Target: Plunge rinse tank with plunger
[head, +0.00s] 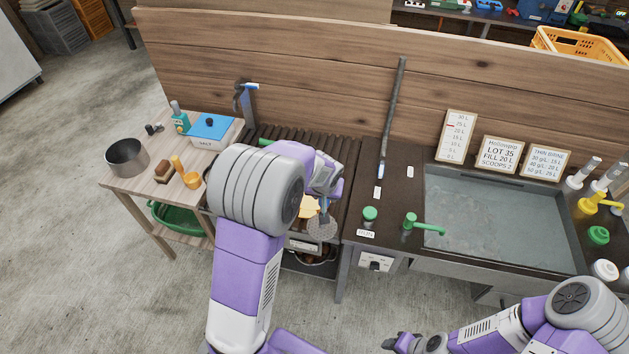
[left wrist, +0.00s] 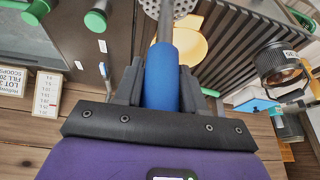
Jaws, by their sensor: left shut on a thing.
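The plunger has a blue handle (left wrist: 161,78) and a round perforated metal disc (head: 322,228). My left gripper (head: 324,192) is shut on the blue handle, seen closely in the left wrist view (left wrist: 156,88). The disc hangs below the hand, over the front part of the dark slatted rack. The rinse tank (head: 432,222) is the wide grey basin to the right, apart from the plunger; its inside looks like still grey water. My right gripper (head: 393,343) is low at the bottom edge, in front of the bench; its fingers are too small to read.
A green tap (head: 424,224) and green knob (head: 370,214) stand left of the tank. A long dark pole (head: 394,115) leans on the backboard. A side table (head: 140,187) holds a pot and salt box.

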